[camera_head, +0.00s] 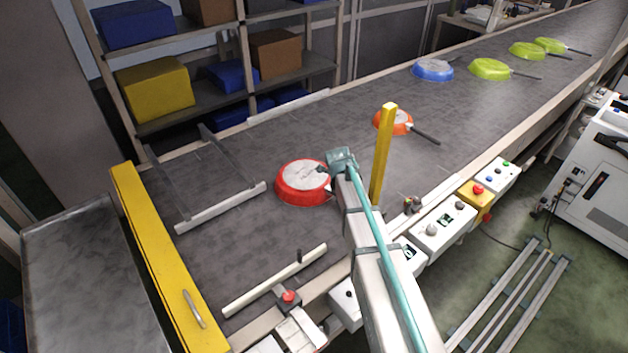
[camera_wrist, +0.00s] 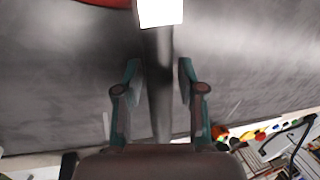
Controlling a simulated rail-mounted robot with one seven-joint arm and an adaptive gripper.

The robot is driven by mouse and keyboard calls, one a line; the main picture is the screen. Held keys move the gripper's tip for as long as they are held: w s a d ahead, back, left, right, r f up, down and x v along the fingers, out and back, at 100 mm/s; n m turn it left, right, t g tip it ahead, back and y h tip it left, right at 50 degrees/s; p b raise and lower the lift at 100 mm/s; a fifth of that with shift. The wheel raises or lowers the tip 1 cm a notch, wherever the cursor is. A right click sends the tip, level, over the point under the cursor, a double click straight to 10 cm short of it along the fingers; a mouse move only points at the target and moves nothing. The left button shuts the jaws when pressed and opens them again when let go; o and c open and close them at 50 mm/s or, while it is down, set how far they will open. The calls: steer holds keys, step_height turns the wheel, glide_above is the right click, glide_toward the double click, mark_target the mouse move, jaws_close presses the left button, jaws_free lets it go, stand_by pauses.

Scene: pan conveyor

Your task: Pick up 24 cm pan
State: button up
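Several pans lie upside down on the grey conveyor (camera_head: 235,160). The nearest is a red pan (camera_head: 303,182), just left of my gripper (camera_head: 341,162); its handle is mostly hidden by my arm. An orange pan (camera_head: 392,123) with a dark handle lies farther back. In the wrist view, the two teal fingers of my gripper (camera_wrist: 158,72) are apart. A dark strip runs between them without clear contact; I cannot tell whether it is a handle or a shadow. A red rim (camera_wrist: 103,2) shows at the top edge. No pan size is readable.
A yellow post (camera_head: 383,155) stands beside my arm. A blue pan (camera_head: 433,70) and green pans (camera_head: 490,69) lie farther up the conveyor. A yellow barrier (camera_head: 165,255) closes the near end. Control boxes (camera_head: 443,228) line the right edge. Shelves with bins stand behind.

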jaws_close()
stand_by(0.6)
